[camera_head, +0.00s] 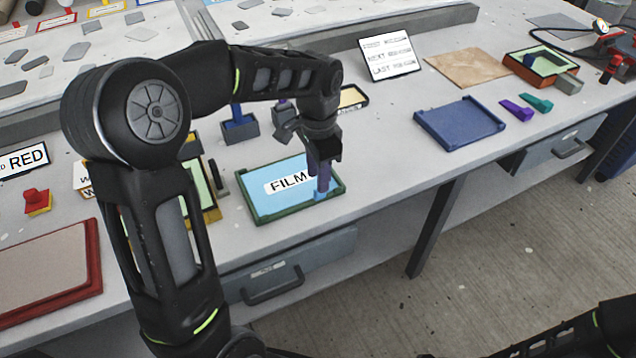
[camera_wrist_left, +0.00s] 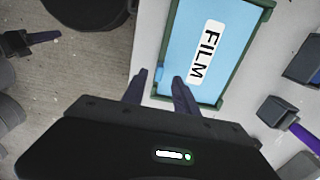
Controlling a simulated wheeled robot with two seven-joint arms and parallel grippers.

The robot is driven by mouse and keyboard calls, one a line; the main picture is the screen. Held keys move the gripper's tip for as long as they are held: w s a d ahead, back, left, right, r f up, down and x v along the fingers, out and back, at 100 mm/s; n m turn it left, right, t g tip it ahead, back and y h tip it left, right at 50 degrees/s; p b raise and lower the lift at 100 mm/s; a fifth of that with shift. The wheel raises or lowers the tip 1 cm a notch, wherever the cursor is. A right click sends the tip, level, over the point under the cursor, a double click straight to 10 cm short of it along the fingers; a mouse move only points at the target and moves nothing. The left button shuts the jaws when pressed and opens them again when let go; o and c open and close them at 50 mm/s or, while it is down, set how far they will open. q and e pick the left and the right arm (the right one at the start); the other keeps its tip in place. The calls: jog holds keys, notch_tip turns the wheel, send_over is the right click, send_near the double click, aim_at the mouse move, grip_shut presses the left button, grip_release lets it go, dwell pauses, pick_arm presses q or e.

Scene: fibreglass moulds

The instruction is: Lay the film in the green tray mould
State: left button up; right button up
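The film (camera_head: 285,180) is a light blue sheet with a white FILM label. It lies flat within the green tray mould (camera_head: 270,219) on the bench. The film (camera_wrist_left: 190,80) and green rim (camera_wrist_left: 234,72) also show in the left wrist view. My left gripper (camera_head: 322,182) points down over the tray's right end, close to a small upright light blue tab. In the wrist view its two dark fingers (camera_wrist_left: 159,76) stand apart with the tab between their tips. My right gripper (camera_wrist_left: 40,38) shows small and side-on at the wrist view's left, its opening unclear.
A blue tray (camera_head: 460,124) lies to the right, with purple and green pieces (camera_head: 518,110) beyond it. A sign board (camera_head: 390,56) stands behind. A red-framed mould (camera_head: 50,275) is at the far left. Bench surface between the film tray and blue tray is clear.

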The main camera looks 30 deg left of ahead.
pick_arm(q)
jog(key=shift+r, duration=1.9)
